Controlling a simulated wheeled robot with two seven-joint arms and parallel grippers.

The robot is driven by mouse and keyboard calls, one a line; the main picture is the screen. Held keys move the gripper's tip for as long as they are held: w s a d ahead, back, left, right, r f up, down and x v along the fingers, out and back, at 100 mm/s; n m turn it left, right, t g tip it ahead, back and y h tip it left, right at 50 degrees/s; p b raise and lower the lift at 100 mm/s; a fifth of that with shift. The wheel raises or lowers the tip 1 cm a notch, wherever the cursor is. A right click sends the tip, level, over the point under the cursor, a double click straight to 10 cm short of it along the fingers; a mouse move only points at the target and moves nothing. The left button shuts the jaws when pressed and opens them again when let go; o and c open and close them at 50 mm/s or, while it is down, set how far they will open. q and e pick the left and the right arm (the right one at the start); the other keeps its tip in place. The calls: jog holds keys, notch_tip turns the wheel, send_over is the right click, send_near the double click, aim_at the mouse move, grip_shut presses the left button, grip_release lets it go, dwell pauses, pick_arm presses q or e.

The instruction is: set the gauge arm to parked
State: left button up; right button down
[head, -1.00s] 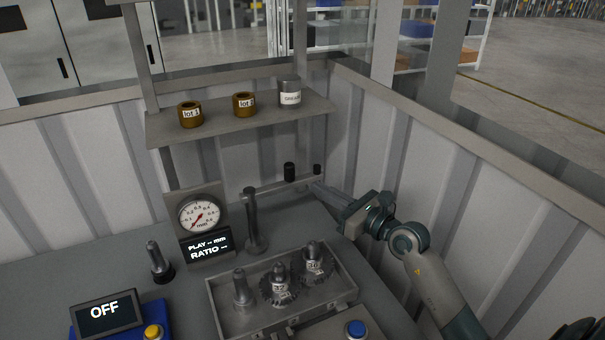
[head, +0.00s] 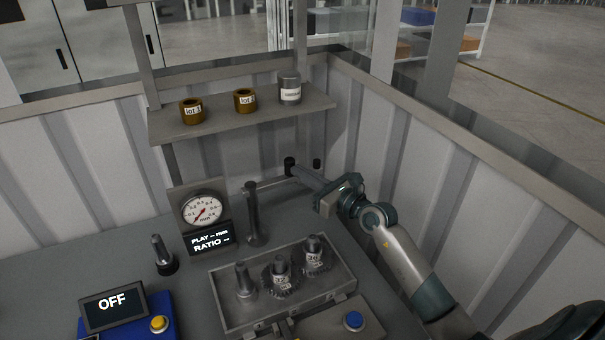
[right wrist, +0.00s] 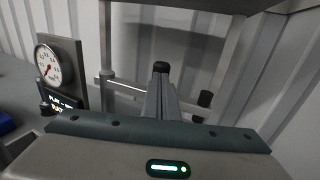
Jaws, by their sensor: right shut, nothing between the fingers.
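The gauge arm (head: 270,184) is a thin grey bar running right from an upright post (head: 253,217) beside the round dial gauge (head: 202,211). A black knob (head: 289,166) stands near its right part, and a second black knob (head: 317,163) is farther right. My right gripper (head: 298,171) is shut and empty, with its fingertips at the first knob. In the right wrist view the fingers (right wrist: 160,90) point at that knob (right wrist: 161,67), and they cover part of the bar. I cannot tell whether they touch it. My left gripper is not in view.
A tray (head: 225,302) with several pegs and gears stands in front of the post. A shelf (head: 220,120) with two brown rings and a grey can hangs above. A display reading OFF (head: 112,302) is at front left. Corrugated walls close the back and right.

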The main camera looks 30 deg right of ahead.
pick_arm(q)
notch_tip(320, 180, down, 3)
jog(key=b, duration=0.3)
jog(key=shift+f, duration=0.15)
pick_arm(e)
jog(key=shift+w+d+n+g+y, duration=0.15)
jog(key=shift+w+d+n+y, duration=0.1)
jog(key=shift+w+y, duration=0.2)
jog(key=shift+w+d+n+g+y, duration=0.15)
jog(key=shift+w+n+y, duration=0.15)
jog(key=shift+w, duration=0.2)
